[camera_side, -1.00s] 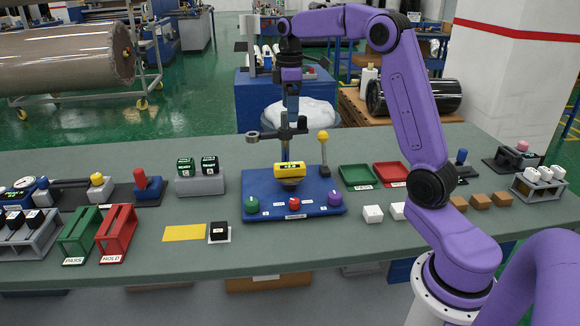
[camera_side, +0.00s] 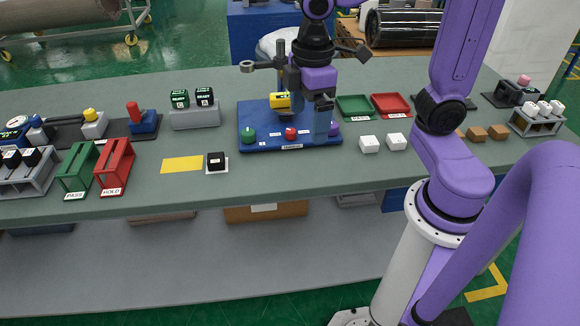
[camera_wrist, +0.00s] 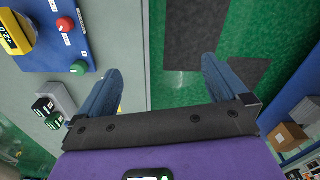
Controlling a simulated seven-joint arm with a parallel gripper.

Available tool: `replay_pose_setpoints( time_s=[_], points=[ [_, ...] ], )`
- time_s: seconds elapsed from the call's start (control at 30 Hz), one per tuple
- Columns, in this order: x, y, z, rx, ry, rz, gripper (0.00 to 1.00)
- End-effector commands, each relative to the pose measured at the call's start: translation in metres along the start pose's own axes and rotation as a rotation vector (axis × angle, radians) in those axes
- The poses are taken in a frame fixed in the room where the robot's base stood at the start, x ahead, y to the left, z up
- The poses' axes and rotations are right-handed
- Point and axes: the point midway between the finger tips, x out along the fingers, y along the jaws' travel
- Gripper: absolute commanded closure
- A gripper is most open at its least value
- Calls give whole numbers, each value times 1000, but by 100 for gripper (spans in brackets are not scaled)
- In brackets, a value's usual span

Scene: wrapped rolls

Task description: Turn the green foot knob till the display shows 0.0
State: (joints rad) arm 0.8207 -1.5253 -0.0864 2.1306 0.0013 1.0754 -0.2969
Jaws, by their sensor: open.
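A post with a dark crossbar (camera_side: 262,65) rises behind the display. Left stand a grey block with two dark cubes (camera_side: 195,118), a yellow card (camera_side: 182,164) and a black cube (camera_side: 216,160). White blocks (camera_side: 369,145) lie at the right. The front bench strip is clear.

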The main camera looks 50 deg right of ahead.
Motion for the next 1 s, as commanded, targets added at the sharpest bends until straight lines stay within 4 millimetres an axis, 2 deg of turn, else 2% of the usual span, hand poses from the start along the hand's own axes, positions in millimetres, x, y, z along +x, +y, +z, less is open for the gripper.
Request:
replay_pose_setpoints(
  time_s=[0.03,0.2,0.4,0.43,0.5,0.53,0.63,0.73,0.87,1.0],
  points=[
    [5,-19,10,-22,1,-1,0],
    [23,-65,44,-65,6,-5,0],
    [38,-91,73,-91,9,-8,0],
    [39,-92,76,-94,9,-9,3],
    [41,-94,78,-90,10,-9,26],
    [41,-94,78,-81,10,-9,31],
    [38,-88,66,-6,7,-8,31],
    [32,-73,43,140,5,-7,31],
    [23,-42,6,394,0,-3,31],
    [16,-1,-28,671,-5,0,31]
  ],
)
